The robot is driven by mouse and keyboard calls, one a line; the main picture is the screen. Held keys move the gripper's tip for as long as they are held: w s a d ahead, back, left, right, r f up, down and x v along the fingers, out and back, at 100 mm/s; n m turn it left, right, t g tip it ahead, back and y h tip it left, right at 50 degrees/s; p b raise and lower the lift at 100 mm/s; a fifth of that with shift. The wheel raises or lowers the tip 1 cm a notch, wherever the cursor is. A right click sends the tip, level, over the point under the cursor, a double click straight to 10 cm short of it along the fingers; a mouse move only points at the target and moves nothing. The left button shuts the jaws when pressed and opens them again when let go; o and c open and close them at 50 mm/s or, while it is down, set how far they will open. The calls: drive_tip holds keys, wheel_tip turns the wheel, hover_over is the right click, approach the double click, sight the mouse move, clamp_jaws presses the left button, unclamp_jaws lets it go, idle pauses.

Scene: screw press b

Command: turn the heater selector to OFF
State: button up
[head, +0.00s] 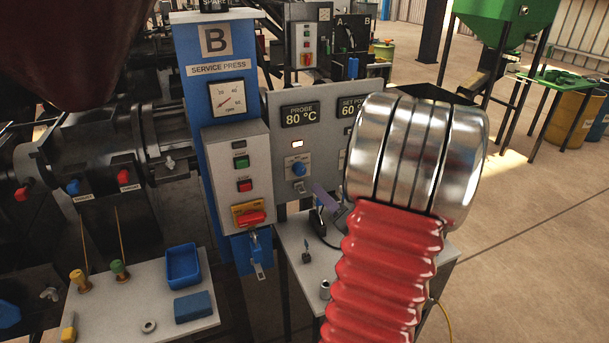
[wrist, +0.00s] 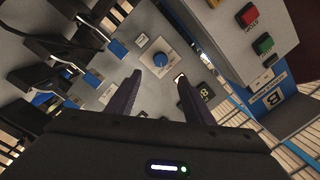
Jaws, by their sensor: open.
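The heater selector is most likely the blue round knob (head: 298,169) on a pale plate on the grey control panel, below the PROBE display. In the wrist view the same blue knob (wrist: 160,61) lies ahead of my fingertips, roughly centred between them. Its pointer direction and lettering are too small to read. My gripper (wrist: 158,75) is open and empty, with one dark finger on each side of the knob in the picture. It appears apart from the knob. In the head view my arm's red sleeve and metal collar hide most of my gripper.
The PROBE display (head: 300,114) reads 80 °C; a lit indicator (head: 297,144) sits above the knob. Left of the panel is a switch box with green and red buttons and a red rotary handle (head: 249,217). A grey table (head: 290,231) stands below; a blue tray (head: 183,266) is front left.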

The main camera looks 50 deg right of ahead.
sight(302, 172)
drive_tip(key=x, duration=1.3)
drive_tip(key=shift+c, duration=0.4)
drive_tip(key=c, duration=1)
drive_tip(key=shift+o, duration=0.2)
